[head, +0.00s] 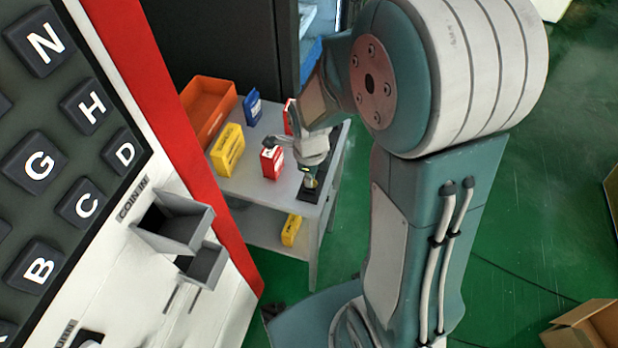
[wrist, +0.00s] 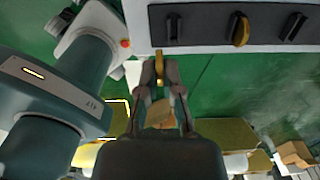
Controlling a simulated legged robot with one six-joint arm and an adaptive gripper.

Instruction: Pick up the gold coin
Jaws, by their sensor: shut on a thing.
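A gold coin (wrist: 159,68) stands on edge between my fingertips in the wrist view. My gripper (wrist: 159,78) is shut on it, just off the edge of the grey table. A second gold coin (wrist: 241,31) stands upright in the middle black holder (wrist: 234,28) on the table. The black holders to its left (wrist: 174,29) and right (wrist: 293,27) show no gold coin. In the head view my gripper (head: 309,172) is at the near right corner of the table, and the coin there is too small to make out clearly.
The grey table (head: 250,187) bears an orange bin (head: 208,107), a yellow box (head: 228,150), a red box (head: 271,162) and a blue box (head: 252,107). A machine with a coin inlet (head: 172,222) stands at the left. Cardboard boxes (head: 588,328) lie on the green floor.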

